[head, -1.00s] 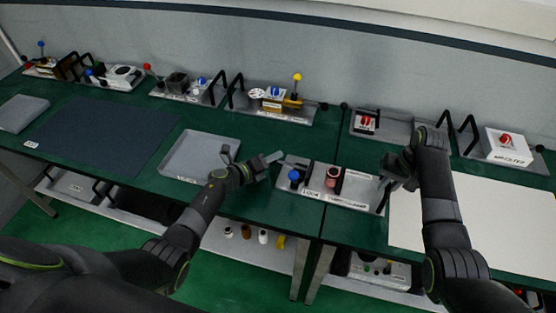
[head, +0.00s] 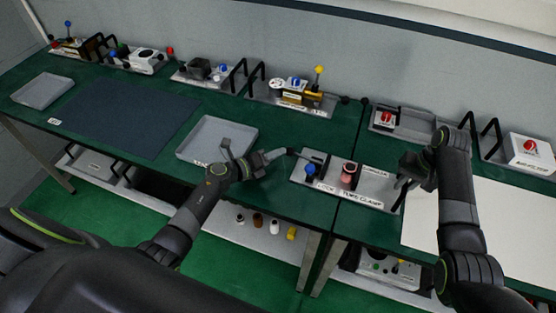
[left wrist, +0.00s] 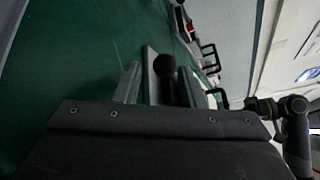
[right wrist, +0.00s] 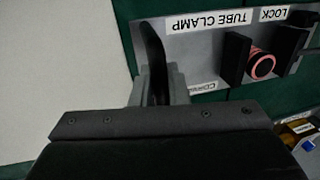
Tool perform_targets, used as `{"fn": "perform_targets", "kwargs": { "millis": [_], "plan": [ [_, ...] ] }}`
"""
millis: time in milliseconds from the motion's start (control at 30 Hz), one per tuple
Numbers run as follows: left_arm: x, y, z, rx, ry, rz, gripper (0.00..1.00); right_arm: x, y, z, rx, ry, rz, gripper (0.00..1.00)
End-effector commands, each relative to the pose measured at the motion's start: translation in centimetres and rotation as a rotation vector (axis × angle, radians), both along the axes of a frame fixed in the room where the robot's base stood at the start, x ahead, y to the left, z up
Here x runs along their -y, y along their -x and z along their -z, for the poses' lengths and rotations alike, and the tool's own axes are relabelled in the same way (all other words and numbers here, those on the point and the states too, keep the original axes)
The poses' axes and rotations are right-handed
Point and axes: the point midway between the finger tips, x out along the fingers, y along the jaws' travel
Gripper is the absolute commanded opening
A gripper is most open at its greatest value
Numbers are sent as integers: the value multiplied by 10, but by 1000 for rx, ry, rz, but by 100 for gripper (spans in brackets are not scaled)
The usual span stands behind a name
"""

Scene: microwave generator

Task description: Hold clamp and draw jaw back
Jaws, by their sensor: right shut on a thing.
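The tube clamp fixture (head: 372,190) is a grey plate with a "TUBE CLAMP" label, a blue knob (head: 310,171), a pink-red ring (head: 348,172) and dark jaw blocks, one of them (right wrist: 237,60) clear in the right wrist view. A black ball knob (head: 291,151) sticks out at its left end. My left gripper (head: 276,155) is at this knob. In the left wrist view the ball (left wrist: 164,66) shows between the spread fingers, with no clear contact. My right gripper (head: 402,176) is shut on the black handle (right wrist: 153,50) at the plate's right end.
A grey tray (head: 214,128) lies left of the fixture, close to my left gripper. A white sheet (head: 480,220) covers the bench at right. Other fixtures with black handles, such as the yellow-knobbed one (head: 300,95), line the back.

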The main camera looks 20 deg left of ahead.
Motion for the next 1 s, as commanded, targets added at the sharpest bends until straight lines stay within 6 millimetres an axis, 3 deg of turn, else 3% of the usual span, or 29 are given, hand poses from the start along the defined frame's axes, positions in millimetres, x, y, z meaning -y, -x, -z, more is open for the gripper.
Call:
{"fn": "perform_targets", "kwargs": {
  "millis": [200, 400, 767, 800, 1000],
  "plan": [
    [-21, 33, -8, 0, -1, -1, 36, 2, 2, 4, -7, 5, 5, 0],
    [-33, 52, -13, 1, 1, 0, 36, 2, 2, 4, -7, 4, 5, 0],
    [-36, 57, -15, 2, 3, 1, 36, 2, 2, 3, -6, 3, 4, 0],
    [-36, 56, -15, 3, 2, 1, 36, 2, 2, 3, -6, 3, 4, 17],
    [-36, 56, -15, 3, 2, 0, 36, 1, 1, 2, -4, 1, 2, 40]
  ]
}}
